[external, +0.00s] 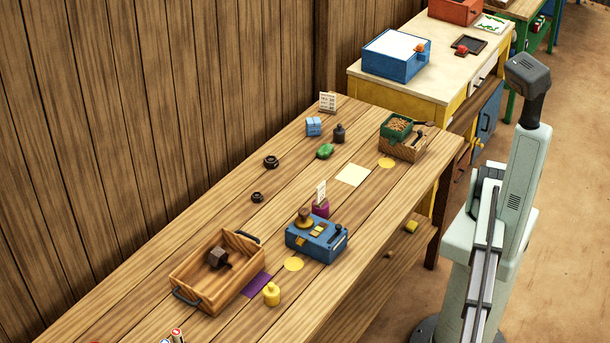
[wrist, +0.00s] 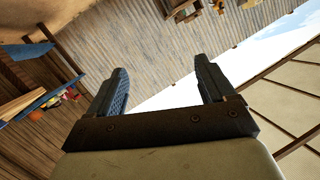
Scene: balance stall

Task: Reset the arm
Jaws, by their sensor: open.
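My pale grey-green arm (external: 515,190) stands at the right in the external view, beside the wooden table and apart from it. Its upper part rises steeply to a dark joint. I cannot make out my gripper in the external view. In the wrist view, my gripper (wrist: 162,78) is open, with two dark fingers wide apart and nothing between them. It points away from the tabletop, towards planks, bright sky and pale panels.
The wooden table (external: 345,215) holds a blue device (external: 318,240), a wooden tray (external: 205,290) with a dark block (external: 219,258), a yellow weight (external: 272,294), a green-and-wicker box (external: 403,140) and a green piece (external: 325,151). A yellow bench (external: 408,88) stands behind.

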